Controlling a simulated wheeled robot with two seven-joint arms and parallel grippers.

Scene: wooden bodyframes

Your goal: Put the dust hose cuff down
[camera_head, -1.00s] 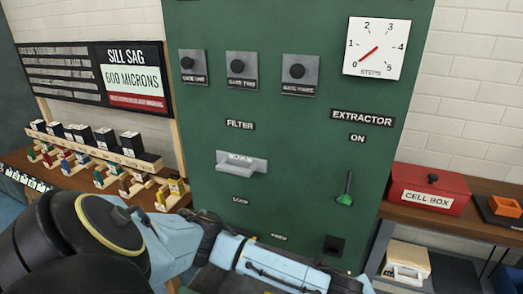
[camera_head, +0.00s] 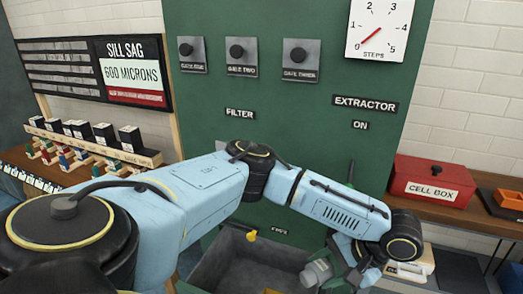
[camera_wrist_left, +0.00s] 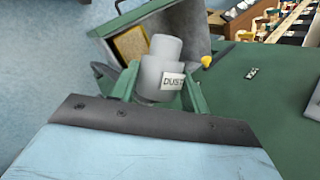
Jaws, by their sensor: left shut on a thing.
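The dust hose cuff (camera_head: 316,272) is a grey stepped cylinder, low in the head view. In the left wrist view the cuff (camera_wrist_left: 163,62) carries a white label reading "DUST". My left gripper (camera_wrist_left: 160,88) has its green fingers on both sides of the cuff and is shut on it. In the head view the left gripper (camera_head: 334,272) is low, right of centre, in front of the green panel (camera_head: 290,130). Its fingers are partly hidden there by my wrist. My right gripper is not in view.
An open grey bin (camera_head: 225,270) lies below the panel, beside the cuff. A yellow knob (camera_head: 251,235) stands at its edge. A yellowish pad (camera_wrist_left: 130,43) shows inside the bin. A red cell box (camera_head: 430,183) sits on the right shelf. Block racks (camera_head: 85,150) stand at left.

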